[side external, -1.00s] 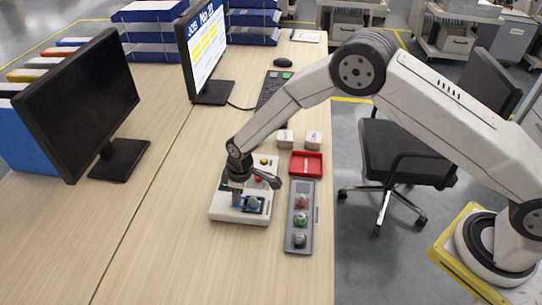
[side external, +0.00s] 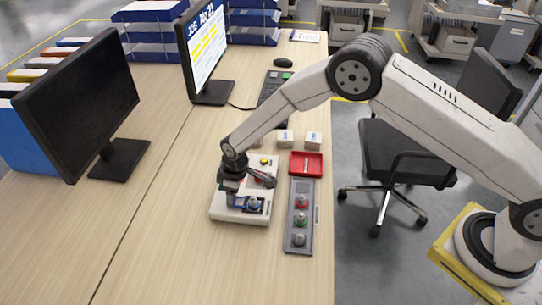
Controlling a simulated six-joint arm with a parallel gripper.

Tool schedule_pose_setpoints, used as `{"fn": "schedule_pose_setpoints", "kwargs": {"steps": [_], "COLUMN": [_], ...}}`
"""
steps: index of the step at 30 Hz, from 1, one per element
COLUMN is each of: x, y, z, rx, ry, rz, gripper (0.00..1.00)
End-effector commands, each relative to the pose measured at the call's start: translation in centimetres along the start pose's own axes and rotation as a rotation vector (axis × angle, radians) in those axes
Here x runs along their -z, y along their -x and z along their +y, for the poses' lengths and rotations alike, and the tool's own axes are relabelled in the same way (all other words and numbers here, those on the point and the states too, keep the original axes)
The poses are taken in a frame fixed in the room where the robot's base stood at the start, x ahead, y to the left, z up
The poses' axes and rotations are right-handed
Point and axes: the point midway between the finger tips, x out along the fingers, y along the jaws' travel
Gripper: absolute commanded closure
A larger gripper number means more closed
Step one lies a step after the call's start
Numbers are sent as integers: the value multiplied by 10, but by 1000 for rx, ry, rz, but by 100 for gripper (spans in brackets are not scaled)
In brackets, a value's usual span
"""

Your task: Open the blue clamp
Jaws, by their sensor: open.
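The blue clamp (side external: 254,205) is on the front part of a white fixture box (side external: 225,211) on the desk. A yellow button (side external: 264,162) and a partly hidden red part show on the same box. My gripper (side external: 247,187) is open just above the clamp, pointing down over the box. It hides part of the clamp, and I cannot tell whether it touches it.
A grey panel (side external: 291,243) with several knobs and a red tray (side external: 306,164) lie right of the box. Two small white boxes (side external: 285,138) and a keyboard (side external: 271,88) are behind. Monitors (side external: 75,105) stand left and back. Bare desk lies in front.

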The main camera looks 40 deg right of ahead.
Motion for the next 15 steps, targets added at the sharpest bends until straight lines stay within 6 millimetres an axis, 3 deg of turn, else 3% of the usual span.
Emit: {"fn": "schedule_pose_setpoints", "kwargs": {"steps": [15], "x": [-3], "y": [22], "z": [0], "rx": [0], "ry": [0], "rz": [0], "gripper": [38]}}
